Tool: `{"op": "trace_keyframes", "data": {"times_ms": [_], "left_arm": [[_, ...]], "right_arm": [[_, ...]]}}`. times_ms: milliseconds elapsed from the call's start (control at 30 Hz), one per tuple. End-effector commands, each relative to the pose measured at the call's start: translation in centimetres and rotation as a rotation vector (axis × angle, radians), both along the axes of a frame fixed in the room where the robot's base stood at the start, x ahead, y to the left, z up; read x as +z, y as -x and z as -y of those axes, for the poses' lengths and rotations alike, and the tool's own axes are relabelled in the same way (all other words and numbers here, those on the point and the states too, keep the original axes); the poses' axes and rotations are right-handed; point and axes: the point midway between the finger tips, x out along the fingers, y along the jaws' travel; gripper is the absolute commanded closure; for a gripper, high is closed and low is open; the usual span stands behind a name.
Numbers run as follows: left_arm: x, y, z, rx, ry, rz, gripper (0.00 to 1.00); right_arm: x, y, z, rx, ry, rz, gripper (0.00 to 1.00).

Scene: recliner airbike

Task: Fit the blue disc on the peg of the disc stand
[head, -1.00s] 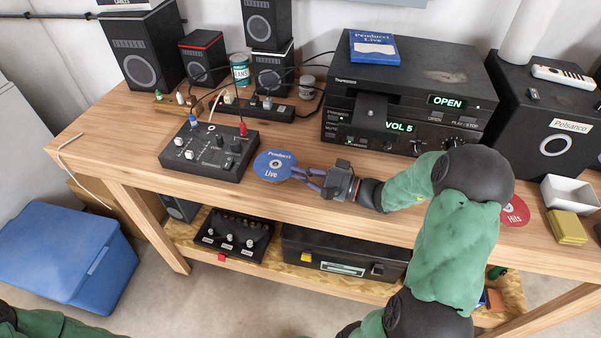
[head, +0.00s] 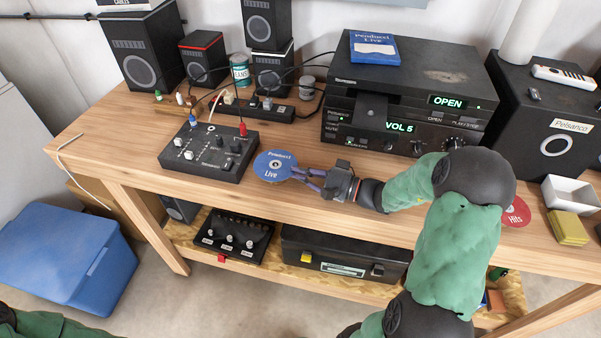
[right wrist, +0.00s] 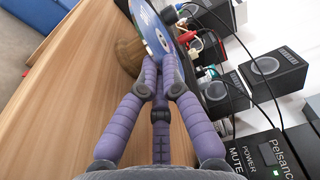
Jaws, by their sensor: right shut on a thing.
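In the right wrist view the disc (right wrist: 149,28) stands edge-on between the fingertips (right wrist: 163,82). A round wooden piece (right wrist: 129,56) shows beside the disc there; it may be the base of the disc stand. In the head view the disc hides it. I cannot tell whether a peg is in the disc's hole. My left gripper is out of view.
The black mixer (head: 212,152) with plugged cables is close on the disc's left. The player (head: 400,125), reading "OPEN", stands behind my right gripper. A red disc (head: 516,213) lies right of my arm. Bare bench top (head: 330,215) runs along the front edge.

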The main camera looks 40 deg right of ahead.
Motion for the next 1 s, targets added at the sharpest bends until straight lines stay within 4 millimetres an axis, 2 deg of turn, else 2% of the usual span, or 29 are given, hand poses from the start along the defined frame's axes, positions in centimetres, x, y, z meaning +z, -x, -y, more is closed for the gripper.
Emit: {"op": "trace_keyframes", "data": {"times_ms": [1000], "left_arm": [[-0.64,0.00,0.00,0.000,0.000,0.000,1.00]], "right_arm": [[-0.31,0.00,0.00,0.000,0.000,0.000,1.00]]}}
